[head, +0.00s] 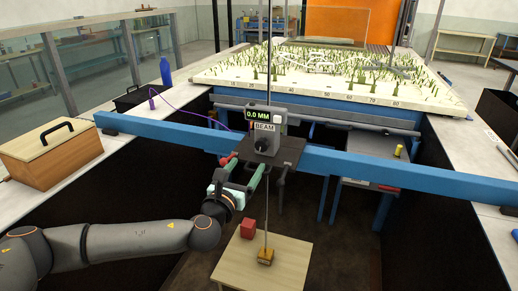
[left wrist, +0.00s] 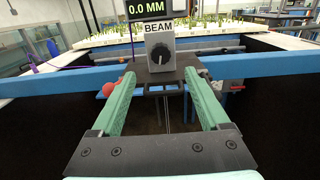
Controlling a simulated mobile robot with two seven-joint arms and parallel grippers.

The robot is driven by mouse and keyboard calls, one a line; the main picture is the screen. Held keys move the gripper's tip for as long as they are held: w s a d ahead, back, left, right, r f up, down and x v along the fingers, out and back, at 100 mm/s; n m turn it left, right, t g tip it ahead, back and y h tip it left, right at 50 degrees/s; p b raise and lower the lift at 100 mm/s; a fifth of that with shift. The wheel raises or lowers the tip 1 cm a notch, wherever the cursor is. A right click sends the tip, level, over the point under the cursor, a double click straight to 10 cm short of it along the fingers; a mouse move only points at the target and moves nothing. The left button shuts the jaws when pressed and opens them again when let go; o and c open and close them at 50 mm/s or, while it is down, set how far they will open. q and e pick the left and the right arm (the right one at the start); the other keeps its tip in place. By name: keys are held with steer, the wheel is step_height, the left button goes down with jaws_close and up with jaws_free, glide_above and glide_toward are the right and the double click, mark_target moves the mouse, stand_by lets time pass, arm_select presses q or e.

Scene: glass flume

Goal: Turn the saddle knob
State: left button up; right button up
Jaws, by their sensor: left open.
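The saddle (head: 285,148) is a dark block on the blue beam (head: 370,168). A grey box on it carries a "BEAM" label, a green display reading 0.0 MM (head: 259,115) and a round dark knob (head: 263,146). My right gripper is not in view.
A red ball-shaped handle (left wrist: 108,88) sits by the left finger. A wooden box (head: 48,152) stands on the left counter. The planted bed (head: 330,75) lies behind.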

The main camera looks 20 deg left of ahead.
mark_target(260, 146)
arm_select(q)
steer(key=w, duration=1)
steer(key=shift+w+d, duration=0.15)
steer(key=shift+d, duration=0.05)
steer(key=shift+c, duration=0.3)
jaws_close()
